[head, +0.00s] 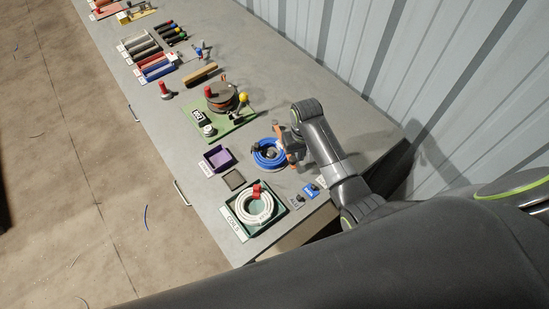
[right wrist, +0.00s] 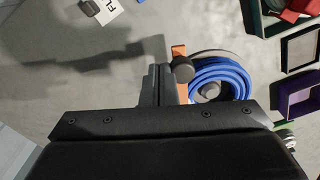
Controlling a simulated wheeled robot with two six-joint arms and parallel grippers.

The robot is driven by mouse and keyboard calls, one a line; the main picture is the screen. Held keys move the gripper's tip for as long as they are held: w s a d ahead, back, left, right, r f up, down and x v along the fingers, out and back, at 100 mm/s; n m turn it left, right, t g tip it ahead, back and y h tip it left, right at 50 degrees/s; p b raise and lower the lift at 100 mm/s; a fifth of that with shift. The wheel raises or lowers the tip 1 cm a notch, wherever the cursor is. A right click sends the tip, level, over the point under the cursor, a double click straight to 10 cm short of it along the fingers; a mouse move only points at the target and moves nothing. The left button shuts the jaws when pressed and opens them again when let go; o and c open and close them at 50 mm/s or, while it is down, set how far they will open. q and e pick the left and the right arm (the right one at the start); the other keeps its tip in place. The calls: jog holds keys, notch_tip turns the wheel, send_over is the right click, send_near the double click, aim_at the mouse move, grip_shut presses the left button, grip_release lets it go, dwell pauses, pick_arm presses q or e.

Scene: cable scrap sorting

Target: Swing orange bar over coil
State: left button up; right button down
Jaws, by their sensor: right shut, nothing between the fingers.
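The blue coil (head: 266,158) lies on the grey bench and also shows in the right wrist view (right wrist: 225,74), with a dark round post (right wrist: 208,91) inside it. The orange bar (head: 280,131) is at the coil's right edge in the head view; in the right wrist view the orange bar (right wrist: 179,50) runs along the coil's left edge, with a dark round knob (right wrist: 183,70) beside it. My right gripper (right wrist: 156,84) is shut and empty, close beside the bar; whether they touch I cannot tell. My arm partly hides this spot in the head view. My left gripper is not in view.
A green tray with a white coil (head: 256,207) and red clamp stands at the near bench end. A purple tray (head: 218,159) and a green board (head: 227,132) with a reel lie left of the blue coil. Small labelled pieces (head: 311,190) lie nearby. A corrugated wall rises behind.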

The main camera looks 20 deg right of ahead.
jog(key=a, duration=0.3)
jog(key=shift+s+a, duration=0.1)
jog(key=shift+a, duration=1.4)
jog(key=shift+w+a, duration=0.25)
jog(key=shift+a, duration=0.25)
jog(key=shift+w+a, duration=0.25)
jog(key=shift+a, duration=0.2)
jog(key=shift+d, duration=0.15)
jog(key=shift+s+d, duration=0.15)
jog(key=shift+d, duration=0.15)
notch_tip(320, 180, up, 6)
jog(key=shift+s+d, duration=0.1)
